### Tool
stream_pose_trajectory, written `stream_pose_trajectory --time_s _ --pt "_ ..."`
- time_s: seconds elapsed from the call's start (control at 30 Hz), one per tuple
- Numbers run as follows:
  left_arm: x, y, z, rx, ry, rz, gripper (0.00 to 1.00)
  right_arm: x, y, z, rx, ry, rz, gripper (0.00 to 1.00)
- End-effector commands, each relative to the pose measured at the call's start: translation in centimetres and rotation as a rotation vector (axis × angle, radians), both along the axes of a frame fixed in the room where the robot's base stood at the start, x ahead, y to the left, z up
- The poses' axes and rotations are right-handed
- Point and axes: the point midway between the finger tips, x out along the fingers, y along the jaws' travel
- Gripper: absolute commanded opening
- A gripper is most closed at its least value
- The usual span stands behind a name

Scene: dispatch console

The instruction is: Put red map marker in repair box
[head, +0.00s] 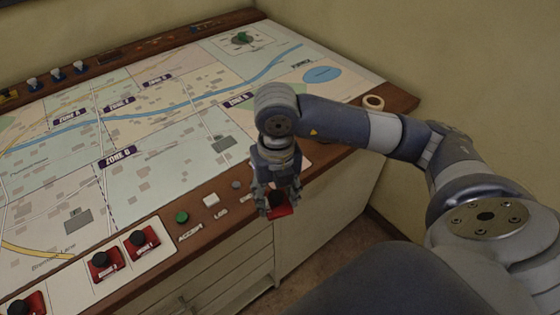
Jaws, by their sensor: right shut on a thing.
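My right gripper (277,199) is shut on a red piece with a black knob (281,210), and they show at the front edge of the console. The fingers hide part of the piece, so I cannot tell for sure that it is the red map marker. Similar red pieces with black knobs stand on the console at the lower left: one (141,241), another beside it (105,263), and a third (22,304) near the corner. I cannot make out a repair box. My left gripper is not in view.
The map table (150,150) fills the left half. A green button (182,217) and a white button (211,200) sit on its wooden front rim. A round ring (373,102) lies at the right corner. Drawers (225,280) are below.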

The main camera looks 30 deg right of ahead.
Motion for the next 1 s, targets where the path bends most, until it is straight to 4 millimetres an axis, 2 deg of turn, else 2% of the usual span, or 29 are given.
stream_pose_trajectory --time_s 0.2,0.4,0.53,0.63,1.0 --pt "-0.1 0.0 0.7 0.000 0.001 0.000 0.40 -0.1 -0.8 0.0 -0.003 0.011 -0.482 0.23" --pt "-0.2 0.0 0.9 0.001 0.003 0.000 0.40 -0.1 -1.4 -0.1 -0.005 0.014 -0.765 0.23" --pt "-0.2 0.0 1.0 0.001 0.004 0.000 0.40 0.1 -1.6 -0.1 -0.006 0.014 -0.844 0.23" --pt "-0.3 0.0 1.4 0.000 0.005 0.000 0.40 1.1 -2.4 -0.1 -0.008 0.014 -0.864 0.23" --pt "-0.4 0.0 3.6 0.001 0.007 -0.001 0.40 8.4 -6.9 -0.8 -0.008 0.015 -0.862 0.23"
